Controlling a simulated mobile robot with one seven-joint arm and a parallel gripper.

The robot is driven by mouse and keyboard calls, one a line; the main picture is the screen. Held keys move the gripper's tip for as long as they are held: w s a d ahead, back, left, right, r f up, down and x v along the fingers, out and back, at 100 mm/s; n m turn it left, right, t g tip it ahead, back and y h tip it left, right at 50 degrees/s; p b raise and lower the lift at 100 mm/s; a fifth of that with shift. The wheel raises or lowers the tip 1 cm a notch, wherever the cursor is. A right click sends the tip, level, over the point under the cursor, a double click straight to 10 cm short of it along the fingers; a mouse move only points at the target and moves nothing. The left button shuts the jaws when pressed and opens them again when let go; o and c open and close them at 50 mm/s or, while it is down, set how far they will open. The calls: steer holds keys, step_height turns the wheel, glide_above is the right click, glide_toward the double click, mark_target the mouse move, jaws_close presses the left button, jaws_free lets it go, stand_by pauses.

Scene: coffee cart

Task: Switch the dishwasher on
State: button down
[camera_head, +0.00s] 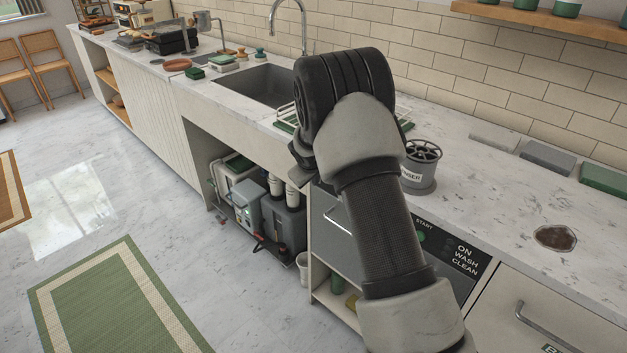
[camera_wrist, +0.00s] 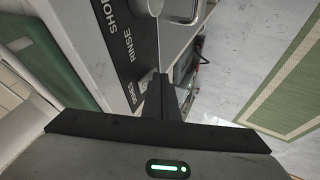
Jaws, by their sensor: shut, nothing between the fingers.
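The dishwasher's black control panel (camera_head: 455,250) is set under the counter edge, partly hidden behind my arm. It shows a green button (camera_head: 421,237) beside the word START and the labels ON, WASH and CLEAN. Whether any lamp is lit I cannot tell. In the wrist view a black panel (camera_wrist: 128,62) reads RINSE and DISHES, with another word cut off. My gripper (camera_wrist: 160,80) is shut and empty, its fingertips close to the lower end of that panel; contact cannot be told. In the head view my wrist hides most of it.
The marble counter (camera_head: 480,205) holds a grey rinser (camera_head: 422,165) and a sink (camera_head: 250,86). Machines (camera_head: 270,215) stand in the open bay below, with a small white bucket (camera_head: 303,268). A green rug (camera_head: 115,300) lies on the open floor at left.

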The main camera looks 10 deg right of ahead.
steer(key=shift+d+f+b, duration=0.1)
steer(key=shift+b, duration=0.45)
steer(key=shift+r+p, duration=0.45)
steer(key=shift+r, duration=0.35)
